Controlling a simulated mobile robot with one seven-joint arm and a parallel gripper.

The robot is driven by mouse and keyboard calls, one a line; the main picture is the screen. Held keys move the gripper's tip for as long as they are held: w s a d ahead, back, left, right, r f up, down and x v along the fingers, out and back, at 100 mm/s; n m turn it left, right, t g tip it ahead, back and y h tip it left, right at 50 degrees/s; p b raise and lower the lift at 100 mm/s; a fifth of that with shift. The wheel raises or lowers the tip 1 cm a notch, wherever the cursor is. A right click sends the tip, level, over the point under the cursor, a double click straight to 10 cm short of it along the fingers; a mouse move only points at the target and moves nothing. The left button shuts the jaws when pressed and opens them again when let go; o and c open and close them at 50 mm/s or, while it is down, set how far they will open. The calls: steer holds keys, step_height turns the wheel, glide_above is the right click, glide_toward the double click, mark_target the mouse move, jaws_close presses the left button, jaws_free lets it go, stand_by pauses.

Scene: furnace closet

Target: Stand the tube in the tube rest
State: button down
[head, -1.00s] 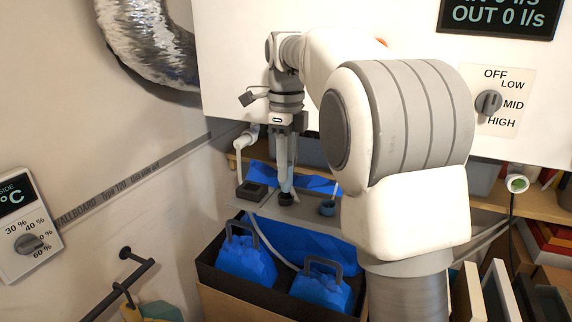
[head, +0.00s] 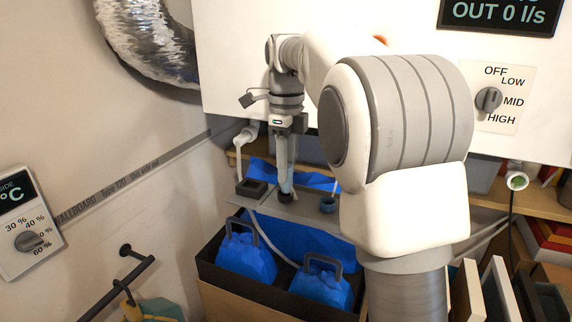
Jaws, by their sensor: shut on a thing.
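My gripper (head: 287,127) points down above the grey shelf and is shut on the upper end of a pale, translucent tube (head: 285,162). The tube is nearly upright. Its lower end meets a small dark round holder (head: 286,198) on the shelf, which looks like the tube rest. I cannot tell from this view whether the tube's end is inside the holder or just above it.
A dark square block (head: 252,188) is left of the holder, and a blue-grey ring (head: 328,205) is right of it. Below is a black bin (head: 222,278) with blue handled objects (head: 245,262). A white cabinet (head: 235,60) rises behind.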

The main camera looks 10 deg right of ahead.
steer(key=shift+f+b, duration=0.35)
steer(key=shift+f, duration=0.3)
steer(key=shift+c, duration=2.4)
jaws_free()
step_height(320, 180, up, 6)
steer(key=p, duration=0.5)
steer(key=shift+f, duration=0.1)
steer(key=shift+r, duration=1.1)
